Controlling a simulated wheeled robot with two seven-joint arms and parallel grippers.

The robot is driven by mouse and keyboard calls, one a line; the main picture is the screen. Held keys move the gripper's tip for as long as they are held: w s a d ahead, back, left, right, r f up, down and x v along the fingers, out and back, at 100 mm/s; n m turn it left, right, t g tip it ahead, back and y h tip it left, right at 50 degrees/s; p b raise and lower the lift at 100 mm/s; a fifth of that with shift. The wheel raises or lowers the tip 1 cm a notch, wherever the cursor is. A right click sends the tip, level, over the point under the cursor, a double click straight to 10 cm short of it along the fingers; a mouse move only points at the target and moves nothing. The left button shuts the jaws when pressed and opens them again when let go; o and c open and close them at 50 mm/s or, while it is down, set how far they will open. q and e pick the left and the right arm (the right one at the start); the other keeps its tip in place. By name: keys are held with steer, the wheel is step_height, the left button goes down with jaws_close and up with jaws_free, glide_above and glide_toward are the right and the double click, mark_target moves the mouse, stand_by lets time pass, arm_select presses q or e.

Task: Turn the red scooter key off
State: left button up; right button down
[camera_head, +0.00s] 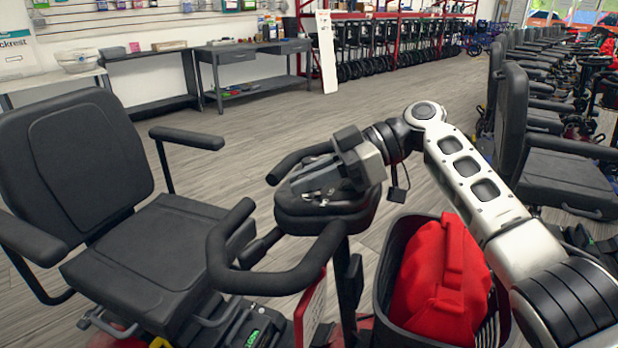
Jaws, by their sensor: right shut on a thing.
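The scooter's tiller head (330,212), with its black looped handlebars (268,280), stands in the middle of the view. My right gripper (318,188) comes in from the right and is low over the tiller's top panel. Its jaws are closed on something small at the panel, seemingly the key. The key itself is hidden by the fingers, so I cannot tell which way it is turned. The scooter's black seat (165,255) is to the left, with red body parts low down. My left gripper is not in view.
A black basket (390,275) holding a red bag (440,285) is right of the tiller, below my right arm. More scooters with black seats (560,180) line the right side. A desk (255,50) and shelves stand at the back. The grey floor between is clear.

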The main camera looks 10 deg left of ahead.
steer(key=c, duration=1.4)
jaws_free()
steer(key=v, duration=1.1)
steer(key=shift+w+d+r, duration=0.15)
steer(key=shift+d+r, duration=0.05)
steer(key=shift+r, duration=0.1)
steer(key=p+v, duration=0.3)
steer(key=v, duration=0.1)
steer(key=shift+d, duration=0.1)
steer(key=shift+f, duration=0.1)
